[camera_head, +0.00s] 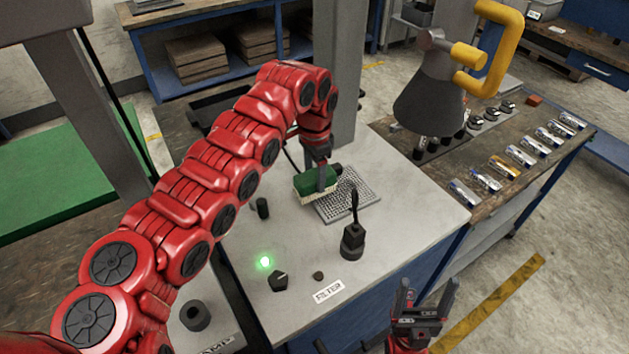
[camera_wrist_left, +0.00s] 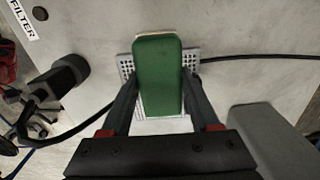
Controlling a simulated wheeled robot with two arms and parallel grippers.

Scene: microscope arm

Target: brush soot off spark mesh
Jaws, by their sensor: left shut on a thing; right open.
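My left gripper (camera_head: 325,178) is shut on a green-backed brush (camera_head: 310,181) with pale bristles pointing down. The brush is at the left part of the perforated mesh plate (camera_head: 350,205) on the grey bench; whether the bristles touch it I cannot tell. In the left wrist view the green brush (camera_wrist_left: 160,75) lies between the fingers of my left gripper (camera_wrist_left: 158,88) and covers the middle of the mesh (camera_wrist_left: 126,66). Soot cannot be made out. My right gripper (camera_head: 425,297) is open and empty in front of the bench's near edge.
A black device with an upright stem (camera_head: 353,235) stands in front of the mesh. A FILTER label (camera_head: 328,291), dark knob (camera_head: 278,280) and lit green lamp (camera_head: 264,262) are nearer. A large grey cone with yellow handle (camera_head: 430,100) stands at upper right.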

